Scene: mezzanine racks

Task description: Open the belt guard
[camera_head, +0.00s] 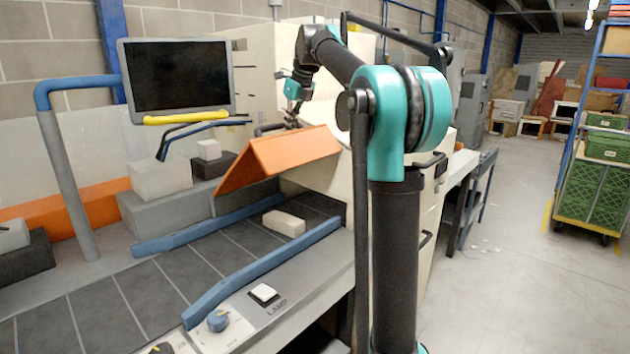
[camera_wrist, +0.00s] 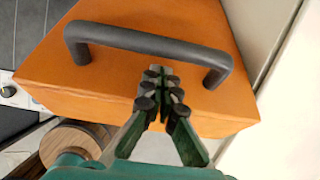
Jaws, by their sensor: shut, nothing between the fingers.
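The belt guard (camera_head: 275,160) is an orange folded cover in the head view, sloping above the dark belt at the mouth of the cream machine. There is a visible gap between its lower edge and the belt. In the wrist view the guard (camera_wrist: 110,85) fills much of the picture, and its dark bar handle (camera_wrist: 140,40) spans across it. My gripper (camera_wrist: 160,72) is shut and empty, its fingertips at the near edge of the handle bar. I cannot tell if they touch it. In the head view my gripper (camera_head: 292,120) is small beside the guard's upper edge.
A pale block (camera_head: 284,223) lies on the belt (camera_head: 150,290) between blue side rails (camera_head: 260,270). A monitor (camera_head: 177,75) stands behind left, with grey and white blocks below it. A control panel (camera_head: 240,315) is at the front. Open floor (camera_head: 500,290) lies to the right.

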